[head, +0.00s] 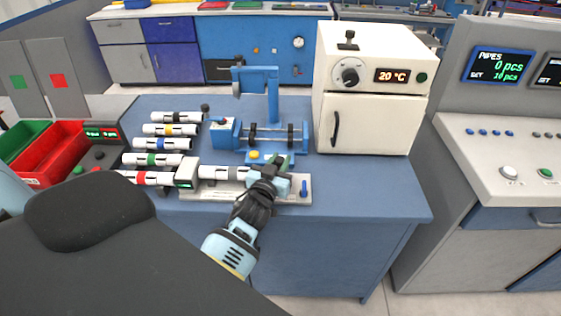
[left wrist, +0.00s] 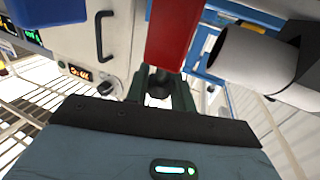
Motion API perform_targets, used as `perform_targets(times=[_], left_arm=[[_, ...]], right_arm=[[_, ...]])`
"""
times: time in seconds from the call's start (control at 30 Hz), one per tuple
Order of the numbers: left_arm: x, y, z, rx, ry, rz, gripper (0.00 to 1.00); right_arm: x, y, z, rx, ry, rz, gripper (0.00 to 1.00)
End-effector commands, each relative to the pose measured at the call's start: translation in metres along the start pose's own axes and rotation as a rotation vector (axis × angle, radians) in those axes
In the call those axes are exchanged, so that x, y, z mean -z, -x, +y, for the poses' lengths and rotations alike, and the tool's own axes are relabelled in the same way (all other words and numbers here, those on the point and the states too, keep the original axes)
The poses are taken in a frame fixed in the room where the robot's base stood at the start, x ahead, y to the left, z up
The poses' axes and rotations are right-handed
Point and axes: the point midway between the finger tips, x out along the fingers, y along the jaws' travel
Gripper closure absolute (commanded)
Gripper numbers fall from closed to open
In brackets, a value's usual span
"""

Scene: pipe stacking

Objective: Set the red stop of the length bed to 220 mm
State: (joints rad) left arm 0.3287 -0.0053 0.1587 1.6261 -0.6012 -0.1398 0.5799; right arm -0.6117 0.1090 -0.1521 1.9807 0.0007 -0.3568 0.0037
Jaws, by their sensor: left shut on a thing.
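The length bed (head: 215,194) is a pale rail along the front of the blue bench, with a small green-lit display (head: 186,174) at its left end. A white and grey pipe (head: 222,173) lies on it. My left gripper (head: 272,172) is over the right part of the bed, right of the pipe. In the left wrist view the red stop (left wrist: 176,35) stands at the fingers of my left gripper (left wrist: 160,88), which is shut on it. In the head view the gripper hides the stop. The scale reading is too small to read. My right gripper is not in view.
A blue clamp fixture (head: 262,135) stands just behind the bed. A white oven (head: 370,110) stands at the back right. Several colour-banded pipes (head: 165,145) lie at the left, beside red (head: 55,155) and green (head: 22,140) bins. The bench's right front is clear.

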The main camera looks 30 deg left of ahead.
Motion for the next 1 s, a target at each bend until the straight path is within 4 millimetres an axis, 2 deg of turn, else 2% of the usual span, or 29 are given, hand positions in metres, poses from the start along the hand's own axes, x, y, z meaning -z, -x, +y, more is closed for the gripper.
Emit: perform_targets(times=[0.43,0.47,0.6,0.87,1.0], left_arm=[[-0.0005,0.0002,0.0008,-0.001,0.002,-0.001,1.00],[-0.0005,0.0002,0.0008,-0.001,0.002,-0.001,0.72],[-0.0004,0.0002,0.0006,-0.001,0.002,0.000,0.55],[-0.0003,0.0006,0.0004,-0.001,0.002,0.000,0.55],[-0.0016,0.0095,0.0005,-0.001,0.002,-0.002,0.55]], right_arm=[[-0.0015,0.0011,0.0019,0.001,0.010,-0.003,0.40],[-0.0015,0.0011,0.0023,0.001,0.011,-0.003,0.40],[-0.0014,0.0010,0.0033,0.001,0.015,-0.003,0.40],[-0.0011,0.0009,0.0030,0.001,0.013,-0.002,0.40],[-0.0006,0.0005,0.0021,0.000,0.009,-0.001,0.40]])
